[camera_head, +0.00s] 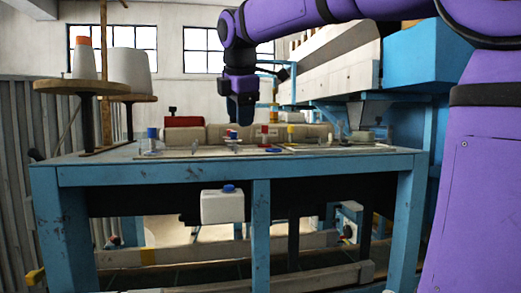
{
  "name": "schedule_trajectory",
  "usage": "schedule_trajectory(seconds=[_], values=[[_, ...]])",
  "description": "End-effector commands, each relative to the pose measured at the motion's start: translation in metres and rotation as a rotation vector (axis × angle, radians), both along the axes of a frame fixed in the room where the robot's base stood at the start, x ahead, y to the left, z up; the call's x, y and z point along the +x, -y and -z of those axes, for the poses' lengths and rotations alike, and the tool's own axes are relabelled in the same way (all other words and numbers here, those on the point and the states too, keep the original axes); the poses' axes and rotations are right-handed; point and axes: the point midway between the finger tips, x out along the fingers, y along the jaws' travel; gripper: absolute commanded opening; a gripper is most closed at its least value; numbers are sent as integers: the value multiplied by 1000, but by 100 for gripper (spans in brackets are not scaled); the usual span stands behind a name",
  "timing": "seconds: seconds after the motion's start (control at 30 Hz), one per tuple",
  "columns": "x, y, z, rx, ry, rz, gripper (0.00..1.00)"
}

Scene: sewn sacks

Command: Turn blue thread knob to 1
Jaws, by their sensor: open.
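A small upright blue-topped piece (151,132) stands at the left end of the blue table's top. Another blue knob-like cap (229,188) sits on a white box (222,208) below the tabletop. I cannot tell for sure which is the blue thread knob, and no numbers are readable. My gripper (239,121) is open and points down above the back middle of the table, right of the blue-topped piece and apart from it. Its fingers are dark and small in view, and it appears to hold nothing.
The table (170,175) also carries a red-topped piece (264,130), a yellow-topped piece (290,130) and small flat parts. Long pale sacks (205,134) lie behind. Thread cones (84,62) stand on round wooden discs at left. A blue machine housing (415,55) is at right.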

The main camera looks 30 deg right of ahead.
Motion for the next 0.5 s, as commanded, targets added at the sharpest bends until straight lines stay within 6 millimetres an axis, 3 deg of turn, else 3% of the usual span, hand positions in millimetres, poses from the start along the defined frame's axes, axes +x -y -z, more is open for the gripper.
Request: schedule_trajectory(seconds=[0.5], values=[[-74, -10, 48, 204, 102, 378, 51]])
